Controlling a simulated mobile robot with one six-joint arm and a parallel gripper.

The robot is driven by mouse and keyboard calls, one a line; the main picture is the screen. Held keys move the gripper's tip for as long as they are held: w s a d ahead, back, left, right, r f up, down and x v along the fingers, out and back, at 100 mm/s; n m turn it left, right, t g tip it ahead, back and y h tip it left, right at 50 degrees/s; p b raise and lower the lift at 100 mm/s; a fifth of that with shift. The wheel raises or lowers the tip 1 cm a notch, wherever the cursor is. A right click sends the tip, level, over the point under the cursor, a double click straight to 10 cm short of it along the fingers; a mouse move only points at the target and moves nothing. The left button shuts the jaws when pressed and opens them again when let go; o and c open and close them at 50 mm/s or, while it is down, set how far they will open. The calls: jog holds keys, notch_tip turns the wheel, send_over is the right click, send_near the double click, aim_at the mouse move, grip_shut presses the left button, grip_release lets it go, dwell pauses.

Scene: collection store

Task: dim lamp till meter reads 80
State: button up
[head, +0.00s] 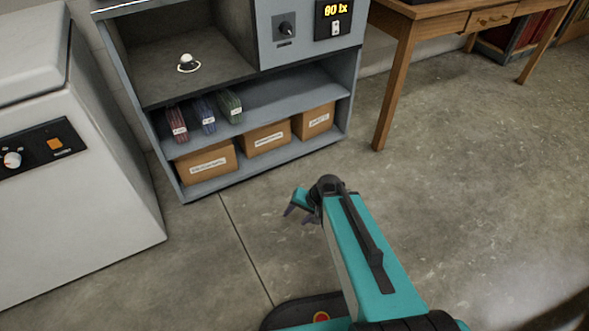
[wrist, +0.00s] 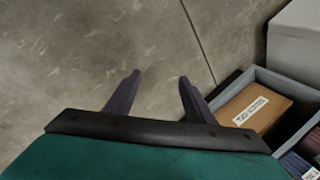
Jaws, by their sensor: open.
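The light meter display (head: 333,10) is at the top right of the grey cabinet in the head view and reads 80 lx, though its top is close to the frame edge. A dark dimmer knob (head: 287,28) sits on the panel left of the meter. The lamp itself cannot be made out for sure; a small white round object on a dark base (head: 187,63) stands in the cabinet's open bay. My gripper (head: 297,214) hangs over the floor in front of the cabinet, apart from knob and meter. In the wrist view my gripper (wrist: 158,82) is open and empty.
The grey cabinet's shelves hold cardboard boxes (head: 267,137) and coloured bundles (head: 205,115). A white appliance (head: 75,200) with its own knob (head: 12,159) stands at left. A wooden table (head: 440,12) is at right. The floor (head: 480,180) between is clear.

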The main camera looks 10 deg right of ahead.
jog(key=s+d+f+n+g+h, duration=0.1)
jog(key=s+f, duration=0.3)
jog(key=s, duration=0.4)
jog(key=s+d+f+n+g+h, duration=0.1)
jog(key=s+f+g, duration=0.3)
jog(key=s, duration=0.5)
jog(key=s+d+f+n+g+h, duration=0.2)
jog(key=s+f, duration=0.4)
jog(key=s, duration=0.3)
jog(key=shift+s+d+f+n, duration=0.25)
jog(key=shift+d+n, duration=0.2)
jog(key=shift+n, duration=0.15)
jog(key=shift+w, duration=0.1)
jog(key=c, duration=0.5)
jog(key=shift+o, duration=0.2)
